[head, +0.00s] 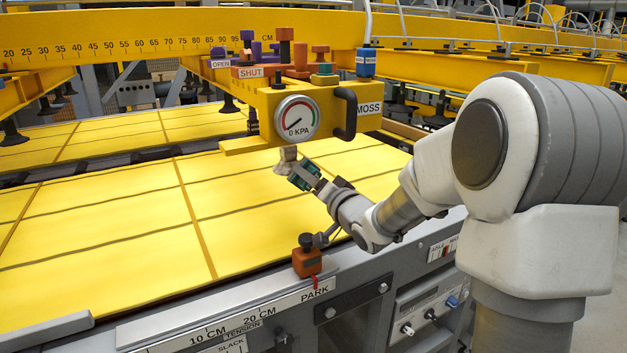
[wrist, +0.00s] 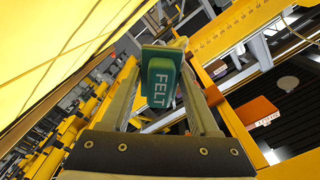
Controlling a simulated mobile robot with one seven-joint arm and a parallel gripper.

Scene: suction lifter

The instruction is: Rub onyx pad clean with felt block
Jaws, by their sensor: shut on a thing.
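My gripper (head: 309,177) is shut on the felt block (wrist: 160,82), a green block lettered FELT, seen between the two fingers in the wrist view. In the head view the block (head: 301,178) is a small dark green shape at the fingertips. It is just below and right of a pale grey-beige suction pad (head: 284,165) under the yellow gauge block. I cannot tell whether block and pad touch. Darker pads hang from the lifter's beams, such as the black pad (head: 229,104) further left. I cannot tell which pad is the onyx one.
The gauge (head: 297,118) reads near 0 KPA, with a black handle (head: 345,113) beside it and coloured valve knobs above. Yellow panels (head: 110,225) spread below. An orange block (head: 307,262) stands on the PARK rail (head: 250,305). The yellow beam (head: 160,36) crosses behind.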

